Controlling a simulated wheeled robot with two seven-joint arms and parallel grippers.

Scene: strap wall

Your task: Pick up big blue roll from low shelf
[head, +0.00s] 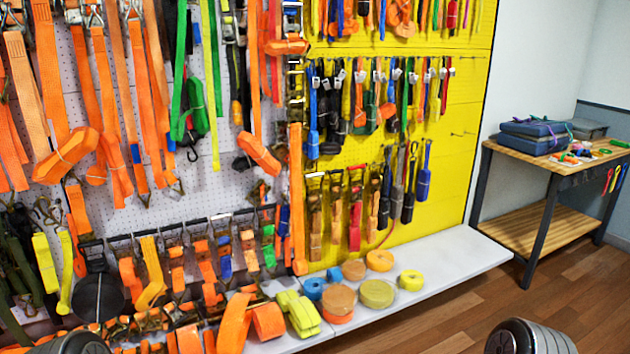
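Two blue strap rolls sit at the left end of a group of rolls on the white low shelf (440,262). The nearer blue roll (314,288) looks slightly bigger. The other blue roll (334,274) is just behind it to the right. The nearer one sits close to an orange-tan roll (338,299) on its right and a yellow-green folded strap (301,314) in front. Dark ribbed parts of my arms show at the bottom left and bottom right edges. Neither of my grippers is in view.
More tan, orange and yellow rolls (410,280) stand on the shelf to the right. Orange straps (268,321) crowd its left part. Hanging straps cover the pegboards above. The shelf's right end is bare. A wooden table (545,160) with blue cases stands at right.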

